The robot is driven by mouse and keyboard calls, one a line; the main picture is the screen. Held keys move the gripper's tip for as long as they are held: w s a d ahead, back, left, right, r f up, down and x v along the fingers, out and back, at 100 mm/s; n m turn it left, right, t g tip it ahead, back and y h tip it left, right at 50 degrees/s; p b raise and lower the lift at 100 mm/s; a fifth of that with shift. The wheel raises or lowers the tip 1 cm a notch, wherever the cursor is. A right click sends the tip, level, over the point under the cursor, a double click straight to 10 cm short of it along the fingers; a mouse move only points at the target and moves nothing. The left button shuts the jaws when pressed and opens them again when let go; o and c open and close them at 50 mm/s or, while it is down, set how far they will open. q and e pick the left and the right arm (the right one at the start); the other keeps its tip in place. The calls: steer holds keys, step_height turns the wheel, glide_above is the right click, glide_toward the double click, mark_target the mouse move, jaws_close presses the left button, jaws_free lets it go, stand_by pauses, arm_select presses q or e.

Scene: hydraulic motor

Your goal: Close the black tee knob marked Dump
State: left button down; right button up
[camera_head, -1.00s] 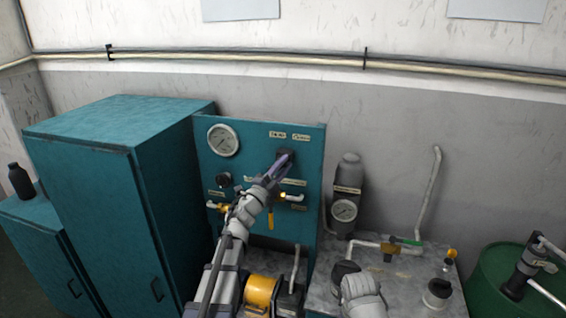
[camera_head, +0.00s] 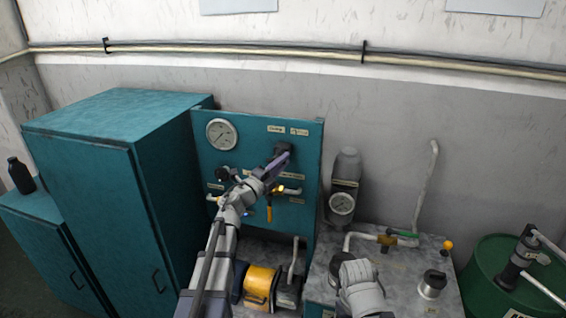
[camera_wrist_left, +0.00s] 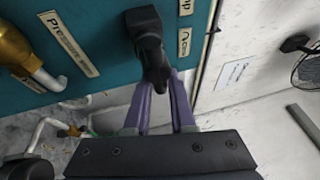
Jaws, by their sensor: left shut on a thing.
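The black tee knob (camera_head: 284,148) sits high on the right side of the teal panel (camera_head: 240,160), below two small cream labels. My left gripper (camera_head: 277,163) is at the knob, with its purple fingers partly covering it in the head view. In the left wrist view the knob (camera_wrist_left: 147,38) points down, with its lower end between the two finger tips (camera_wrist_left: 160,86). The left gripper is shut on it. Only a grey part of my right arm shows at the bottom of the head view; its fingers do not show.
A pressure gauge (camera_head: 221,134) and a smaller dark knob (camera_head: 224,173) are on the panel. Brass valves and pale pipes lie close below the gripper. A teal cabinet (camera_head: 100,150) stands left; a gauged filter (camera_head: 343,200) and green drum (camera_head: 490,265) stand right.

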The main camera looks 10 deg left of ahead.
arm_select(q)
steer(key=shift+w+a, duration=0.1)
steer(key=shift+a, duration=0.05)
steer(key=c, duration=0.8)
jaws_free()
steer(key=shift+a, duration=0.1)
steer(key=shift+o, duration=0.2)
steer(key=b+v, duration=0.1)
steer(key=v, duration=0.6)
steer(key=shift+s, duration=0.35)
steer(key=shift+f, duration=0.1)
